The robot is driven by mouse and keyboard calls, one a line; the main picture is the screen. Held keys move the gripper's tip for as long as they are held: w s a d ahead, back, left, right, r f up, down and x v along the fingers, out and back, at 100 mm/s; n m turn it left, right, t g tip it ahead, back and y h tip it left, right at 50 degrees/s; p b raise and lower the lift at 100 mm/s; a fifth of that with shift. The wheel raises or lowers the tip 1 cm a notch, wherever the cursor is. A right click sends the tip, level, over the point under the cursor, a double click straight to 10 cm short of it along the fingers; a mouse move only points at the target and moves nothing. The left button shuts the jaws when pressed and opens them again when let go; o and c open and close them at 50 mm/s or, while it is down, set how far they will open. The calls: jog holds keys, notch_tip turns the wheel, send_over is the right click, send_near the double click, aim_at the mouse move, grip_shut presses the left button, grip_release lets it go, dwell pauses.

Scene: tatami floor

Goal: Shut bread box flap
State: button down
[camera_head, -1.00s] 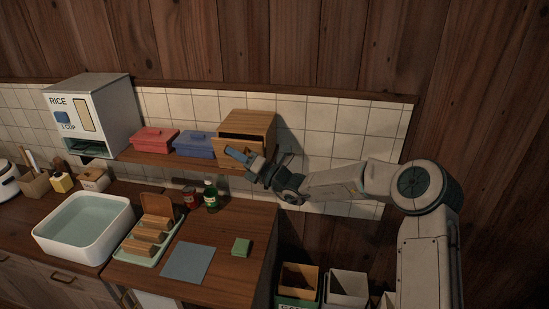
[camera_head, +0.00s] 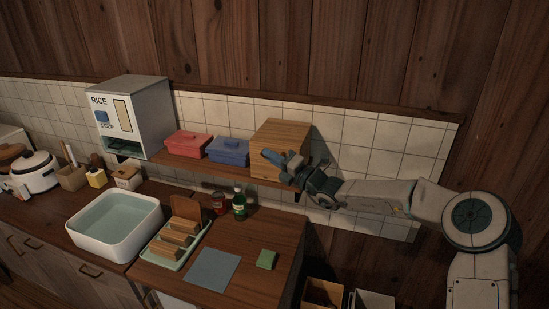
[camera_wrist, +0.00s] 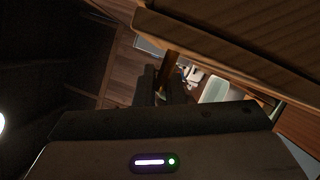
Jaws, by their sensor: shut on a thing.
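The light wooden bread box (camera_head: 281,132) stands at the right end of the wall shelf. Its front flap (camera_head: 258,167) looks upright against the box front, and no dark opening shows. My gripper (camera_head: 273,158) is at the front of the box, shut on the flap; its exact hold is partly hidden by the fingers. In the wrist view, a wooden panel of the box (camera_wrist: 235,45) fills the upper right, close to the camera. Whether a thin gap remains at the flap's edge cannot be told.
A blue box (camera_head: 228,150) and a red box (camera_head: 187,144) stand on the shelf left of the bread box, with a rice dispenser (camera_head: 131,115) beyond. The counter below holds a green bottle (camera_head: 239,205), a rack and a basin (camera_head: 113,222). Open bins stand below.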

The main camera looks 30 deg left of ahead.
jog(key=c, duration=1.5)
grip_release()
jog(key=shift+a+r, duration=0.15)
jog(key=shift+r, duration=0.05)
jog(key=shift+w+f, duration=0.1)
jog(key=shift+d+f, duration=0.15)
jog(key=shift+d, duration=0.25)
jog(key=b+v, duration=0.4)
jog(key=v, duration=0.9)
